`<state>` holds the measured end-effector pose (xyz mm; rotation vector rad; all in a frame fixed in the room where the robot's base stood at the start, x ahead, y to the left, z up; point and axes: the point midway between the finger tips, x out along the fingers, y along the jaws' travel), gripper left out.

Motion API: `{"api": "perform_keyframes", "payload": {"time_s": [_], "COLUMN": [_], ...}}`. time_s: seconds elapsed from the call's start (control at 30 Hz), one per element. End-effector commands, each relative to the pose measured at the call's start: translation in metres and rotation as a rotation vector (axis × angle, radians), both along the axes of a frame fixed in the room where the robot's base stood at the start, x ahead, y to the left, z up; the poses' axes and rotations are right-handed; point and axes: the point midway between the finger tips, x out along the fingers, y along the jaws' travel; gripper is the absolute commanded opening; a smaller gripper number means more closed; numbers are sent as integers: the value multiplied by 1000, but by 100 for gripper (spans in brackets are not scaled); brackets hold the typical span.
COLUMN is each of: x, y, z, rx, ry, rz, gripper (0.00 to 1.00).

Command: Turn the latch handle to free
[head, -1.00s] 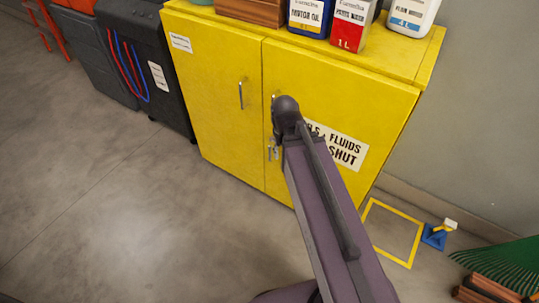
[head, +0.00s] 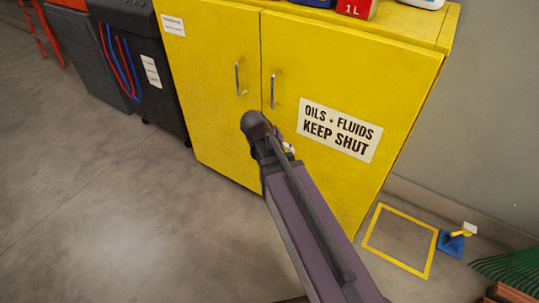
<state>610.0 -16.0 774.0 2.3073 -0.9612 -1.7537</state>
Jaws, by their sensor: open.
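A yellow two-door cabinet (head: 210,125) stands ahead, both doors shut. Its left door has an upright metal bar handle (head: 238,79), and its right door has a matching bar handle (head: 272,91). Below the right bar handle, a small pale metal piece (head: 287,147) shows beside my arm. It is mostly covered, and I cannot tell whether it is the latch handle or part of my gripper. My arm reaches up across the right door and ends in a dark rounded joint near the door seam. The jaws cannot be made out behind it.
A sign reading "OILS + FLUIDS KEEP SHUT" (head: 340,130) is on the right door. A blue and yellow device (head: 452,242) is beside a yellow floor square (head: 400,272). A dark bin (head: 140,65) with red and blue cords is at left. The left floor is clear.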

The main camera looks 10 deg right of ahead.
Motion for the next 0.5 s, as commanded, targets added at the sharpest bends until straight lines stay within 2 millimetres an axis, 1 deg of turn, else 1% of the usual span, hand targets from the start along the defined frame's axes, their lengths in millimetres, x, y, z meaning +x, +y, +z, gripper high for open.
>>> {"api": "perform_keyframes", "payload": {"time_s": [0.03,0.5], "x": [5,41], "y": [2,13], "z": [-17,-70], "rx": [-20,-215], "ry": [-20,-254], "rz": [-10,-115], "gripper": [58,58]}}
